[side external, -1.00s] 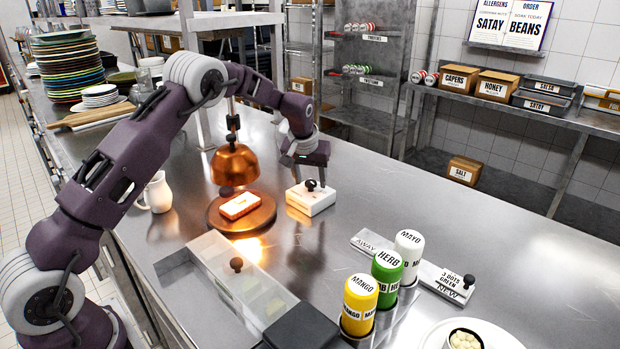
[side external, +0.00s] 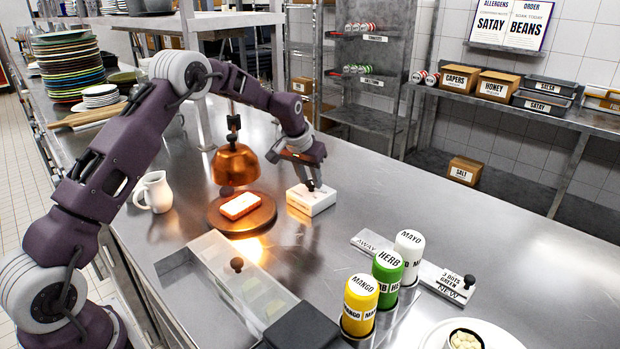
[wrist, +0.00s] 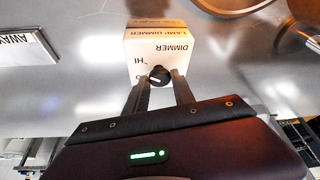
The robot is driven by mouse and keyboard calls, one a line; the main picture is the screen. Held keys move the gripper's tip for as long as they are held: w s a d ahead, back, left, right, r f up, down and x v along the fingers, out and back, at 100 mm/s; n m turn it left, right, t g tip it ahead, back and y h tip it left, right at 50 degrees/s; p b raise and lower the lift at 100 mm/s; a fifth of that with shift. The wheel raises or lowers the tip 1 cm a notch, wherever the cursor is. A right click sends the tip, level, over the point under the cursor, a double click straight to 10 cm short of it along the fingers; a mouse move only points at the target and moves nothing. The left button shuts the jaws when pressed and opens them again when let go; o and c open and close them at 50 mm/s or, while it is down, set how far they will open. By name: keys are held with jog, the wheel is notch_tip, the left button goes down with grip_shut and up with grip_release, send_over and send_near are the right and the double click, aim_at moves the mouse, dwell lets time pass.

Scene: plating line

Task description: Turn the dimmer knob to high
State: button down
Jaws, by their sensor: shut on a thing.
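The lamp dimmer is a white box (side external: 312,203) on the steel counter, right of the heat lamp. It also shows in the wrist view (wrist: 155,46), with the words "DIMMER" and "HI" upside down on its top. Its small black dimmer knob (wrist: 158,75) bears a pale mark. My gripper (wrist: 158,82) has one finger on each side of the knob and is shut on it. In the side view my gripper (side external: 311,178) is tilted over the box, and its fingers partly hide the knob. The exact knob setting is hard to read.
A copper lamp (side external: 235,166) hangs over a lit round plate (side external: 262,222) left of the box. A clear-lidded tray (side external: 215,262), labelled bottles (side external: 387,280) and a sign strip (side external: 440,275) stand nearer. A white jug (side external: 157,192) is at the left. The counter right of the box is clear.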

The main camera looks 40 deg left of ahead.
jog(key=c, duration=1.1)
grip_release()
jog(key=shift+o, duration=0.2)
jog(key=v, duration=0.7)
jog(key=shift+r, duration=0.1)
jog(key=s+d+r+m, duration=0.1)
jog(key=s+d+r, duration=0.4)
jog(key=s+r, duration=0.3)
jog(key=s+d+r, duration=0.5)
jog(key=s+r, duration=0.1)
jog(key=s, duration=0.4)
jog(key=s+d+f+m, duration=0.1)
jog(key=s+d, duration=0.1)
jog(key=s, duration=0.9)
jog(key=s+d+f+t+h, duration=0.1)
jog(key=s+d+f, duration=0.1)
jog(key=s, duration=1)
jog(key=shift+d+f+m, duration=0.25)
jog(key=shift+d+m, duration=0.15)
